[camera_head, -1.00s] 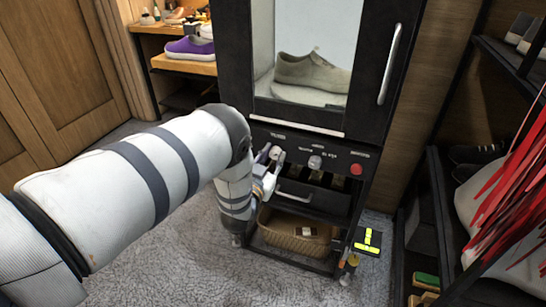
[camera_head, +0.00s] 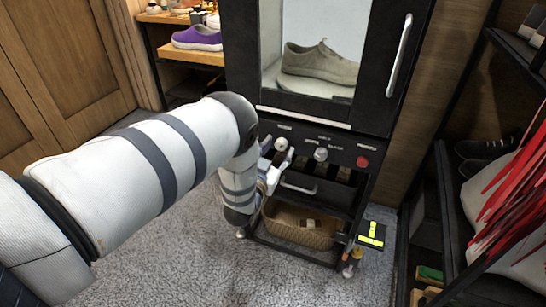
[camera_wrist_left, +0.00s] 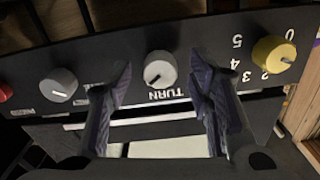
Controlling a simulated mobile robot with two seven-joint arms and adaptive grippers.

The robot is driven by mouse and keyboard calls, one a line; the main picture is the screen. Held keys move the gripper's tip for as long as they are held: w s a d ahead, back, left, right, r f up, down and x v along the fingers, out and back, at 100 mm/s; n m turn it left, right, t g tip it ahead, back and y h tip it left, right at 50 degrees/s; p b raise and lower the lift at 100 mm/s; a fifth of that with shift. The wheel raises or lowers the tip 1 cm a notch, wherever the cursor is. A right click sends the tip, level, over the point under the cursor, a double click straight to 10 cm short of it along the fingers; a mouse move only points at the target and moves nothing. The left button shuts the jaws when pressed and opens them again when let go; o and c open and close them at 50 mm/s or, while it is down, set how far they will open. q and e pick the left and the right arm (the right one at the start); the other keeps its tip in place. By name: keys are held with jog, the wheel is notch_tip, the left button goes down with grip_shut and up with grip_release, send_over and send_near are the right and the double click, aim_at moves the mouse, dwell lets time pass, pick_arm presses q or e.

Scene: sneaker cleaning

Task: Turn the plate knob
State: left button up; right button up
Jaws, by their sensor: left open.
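A grey round knob (camera_wrist_left: 160,68) with the word TURN beside it is on the black front panel (camera_wrist_left: 215,40) in the left wrist view. My left gripper (camera_wrist_left: 160,78) is open, with one dark finger on each side of this knob. I cannot tell whether the fingertips touch it. In the head view my left gripper (camera_head: 270,169) is at the left part of the panel and partly hidden by my arm. A beige shoe (camera_head: 318,65) sits behind the glass door above the panel. My right gripper is not in view.
Another grey knob (camera_wrist_left: 58,85) and a yellow numbered knob (camera_wrist_left: 273,60) flank the TURN knob. A red button (camera_head: 362,161) is at the panel's right. A drawer handle (camera_head: 298,188) and wicker basket (camera_head: 300,228) are below. A shoe rack (camera_head: 446,215) stands at right.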

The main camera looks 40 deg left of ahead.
pick_arm(q)
jog(key=v, duration=1.1)
jog(key=s+d+f+g+h+p, duration=0.1)
jog(key=s+d+f+g+p, duration=0.15)
jog(key=s+f+g, duration=0.4)
jog(key=s+d+f+g+h+p, duration=0.1)
jog(key=s+d+f+g, duration=0.25)
jog(key=s, duration=0.65)
jog(key=s+d+r+g, duration=0.1)
jog(key=s+d+g, duration=0.1)
jog(key=s, duration=0.6)
jog(key=s+d+r+g+h+p, duration=0.1)
jog(key=s+g, duration=0.3)
jog(key=s, duration=0.4)
jog(key=s+d+r+g+h, duration=0.1)
jog(key=s+g, duration=0.3)
jog(key=s, duration=0.5)
jog(key=shift+d+r+m, duration=0.2)
jog(key=shift+d+m, duration=0.1)
jog(key=shift+d, duration=0.6)
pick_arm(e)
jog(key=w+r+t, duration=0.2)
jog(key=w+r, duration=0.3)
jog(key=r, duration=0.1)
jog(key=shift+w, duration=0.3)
